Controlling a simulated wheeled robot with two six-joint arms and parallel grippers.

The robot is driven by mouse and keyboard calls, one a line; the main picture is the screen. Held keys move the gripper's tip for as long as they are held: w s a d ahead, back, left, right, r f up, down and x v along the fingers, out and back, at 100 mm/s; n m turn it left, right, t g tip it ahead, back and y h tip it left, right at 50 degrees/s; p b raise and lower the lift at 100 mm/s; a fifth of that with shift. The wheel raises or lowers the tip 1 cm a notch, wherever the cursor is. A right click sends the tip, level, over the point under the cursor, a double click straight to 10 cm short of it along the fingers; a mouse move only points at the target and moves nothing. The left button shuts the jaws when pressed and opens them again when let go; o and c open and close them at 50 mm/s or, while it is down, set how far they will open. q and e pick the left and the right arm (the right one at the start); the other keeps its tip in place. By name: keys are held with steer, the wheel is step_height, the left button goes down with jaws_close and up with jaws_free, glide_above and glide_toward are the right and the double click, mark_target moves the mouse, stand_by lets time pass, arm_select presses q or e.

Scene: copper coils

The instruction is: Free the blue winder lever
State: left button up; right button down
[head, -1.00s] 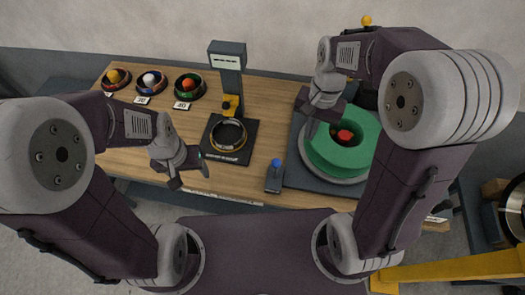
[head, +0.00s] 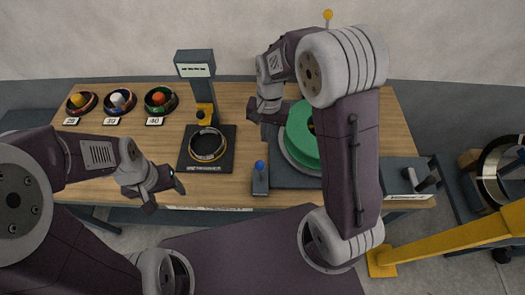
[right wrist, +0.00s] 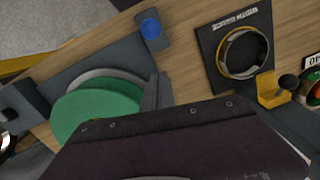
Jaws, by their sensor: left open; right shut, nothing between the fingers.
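The lever with a blue knob (head: 260,166) stands on a small dark block at the table's front, left of the winder's dark base plate (head: 290,178). The blue knob shows in the right wrist view (right wrist: 151,28). A green disc (head: 300,138) sits on the winder over a grey ring, partly hidden by my right arm. My right gripper (head: 266,126) is shut and empty at the disc's left edge, behind the blue knob. In the right wrist view a finger (right wrist: 156,92) shows beside the green disc (right wrist: 92,110); contact is unclear. My left gripper (head: 165,193) is open and empty near the front edge.
Several coils with coloured balls lie in numbered spots at the back left. A dark box with a handle (head: 408,178) is at the table's right end. A yellow beam (head: 450,240) crosses the lower right.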

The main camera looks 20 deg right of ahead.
steer(key=s+f, duration=0.1)
steer(key=s+a+f, duration=0.2)
steer(key=shift+s+f+p, duration=0.35)
steer(key=shift+f, duration=0.05)
steer(key=shift+w, duration=0.1)
